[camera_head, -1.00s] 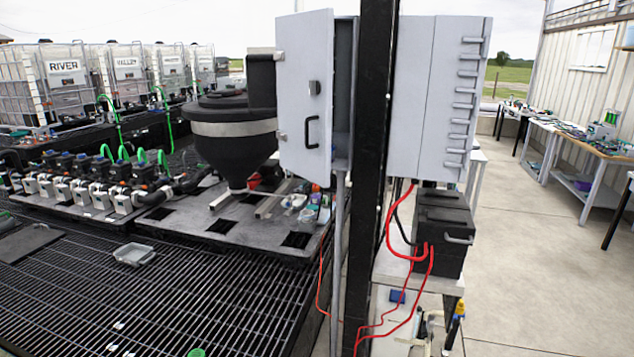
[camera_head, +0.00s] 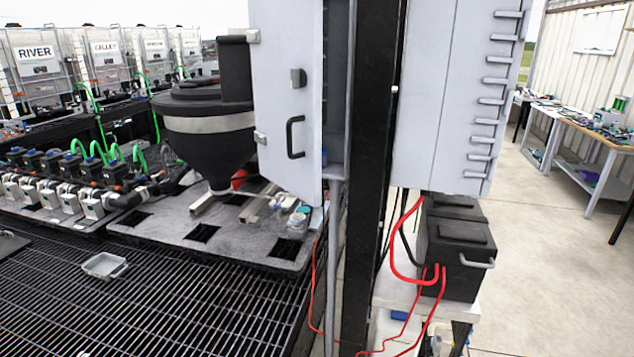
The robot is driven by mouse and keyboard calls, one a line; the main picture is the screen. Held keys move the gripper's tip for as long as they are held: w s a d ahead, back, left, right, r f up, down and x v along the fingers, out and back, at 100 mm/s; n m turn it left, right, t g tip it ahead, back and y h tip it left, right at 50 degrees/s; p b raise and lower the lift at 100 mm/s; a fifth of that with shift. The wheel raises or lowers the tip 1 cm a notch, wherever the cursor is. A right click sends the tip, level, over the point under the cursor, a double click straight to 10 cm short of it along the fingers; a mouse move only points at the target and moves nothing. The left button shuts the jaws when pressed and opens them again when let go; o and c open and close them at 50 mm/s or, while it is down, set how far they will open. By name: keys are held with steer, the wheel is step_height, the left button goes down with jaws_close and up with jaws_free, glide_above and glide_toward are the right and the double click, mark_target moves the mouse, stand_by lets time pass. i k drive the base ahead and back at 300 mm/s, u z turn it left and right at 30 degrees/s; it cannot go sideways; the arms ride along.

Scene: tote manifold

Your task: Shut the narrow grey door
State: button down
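The narrow grey door (camera_head: 272,110) stands open at the upper middle, left of a black post. It has a black pull handle (camera_head: 294,137) and a small dark latch (camera_head: 298,78) on its face. Its cabinet (camera_head: 337,110) shows as a narrow strip between the door and the post, with part of the dark inside visible. The post hides the rest of it. My gripper is not in this view.
The black post (camera_head: 368,200) stands close in front. Right of it are a larger grey cabinet (camera_head: 450,100) and a black battery box (camera_head: 455,250) with red cables. A black hopper (camera_head: 205,125) stands behind the door's left side. Concrete floor (camera_head: 560,260) is clear at right.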

mark_target(283, 36)
steer(key=i, duration=0.9)
steer(key=u, duration=0.1)
